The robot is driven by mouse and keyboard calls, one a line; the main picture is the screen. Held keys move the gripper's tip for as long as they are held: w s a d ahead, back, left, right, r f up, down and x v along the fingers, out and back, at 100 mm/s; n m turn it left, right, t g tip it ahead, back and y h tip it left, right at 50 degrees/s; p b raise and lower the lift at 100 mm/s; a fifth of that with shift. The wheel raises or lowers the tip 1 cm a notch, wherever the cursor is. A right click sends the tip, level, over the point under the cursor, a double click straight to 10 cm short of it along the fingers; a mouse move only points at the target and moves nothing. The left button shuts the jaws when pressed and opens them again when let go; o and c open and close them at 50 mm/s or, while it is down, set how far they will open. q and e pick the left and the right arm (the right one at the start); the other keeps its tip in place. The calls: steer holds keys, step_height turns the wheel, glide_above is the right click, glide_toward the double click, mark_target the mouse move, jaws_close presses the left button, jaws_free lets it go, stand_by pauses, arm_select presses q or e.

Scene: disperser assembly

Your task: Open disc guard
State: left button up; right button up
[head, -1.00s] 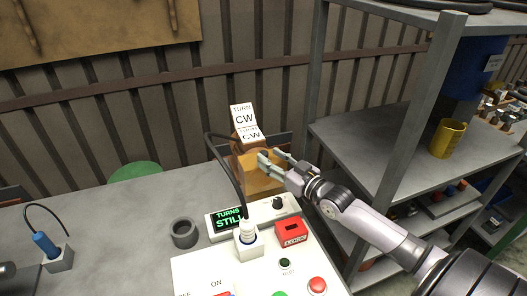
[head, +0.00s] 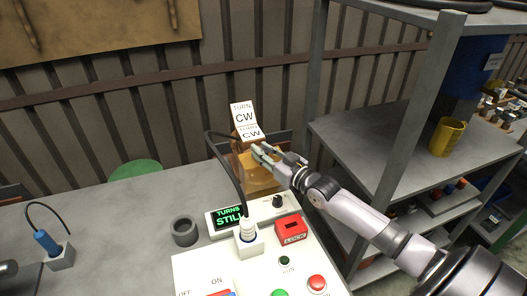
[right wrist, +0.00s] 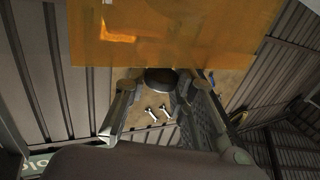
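The disc guard (head: 258,176) is a see-through orange cover at the back of the bench, under a white "TURN CW" sign. In the right wrist view the orange sheet (right wrist: 175,30) spans the top. My right gripper (head: 262,153) is at the guard's upper front right side. In the right wrist view its two fingers (right wrist: 160,82) stand apart, with a dark rounded thing (right wrist: 160,75) showing between the tips. I cannot tell whether they touch it. The disc is not clearly seen. My left gripper is out of view.
The "TURN CW" sign (head: 244,115) is above the guard. A display (head: 228,217), a white plug with a cable (head: 248,230), a red lock block (head: 291,230) and a button panel (head: 205,265) are in front. A grey ring (head: 184,231) stands left. Metal shelves (head: 385,150) rise at right.

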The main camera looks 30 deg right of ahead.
jaws_close()
steer(key=shift+r, duration=0.1)
stand_by(0.4)
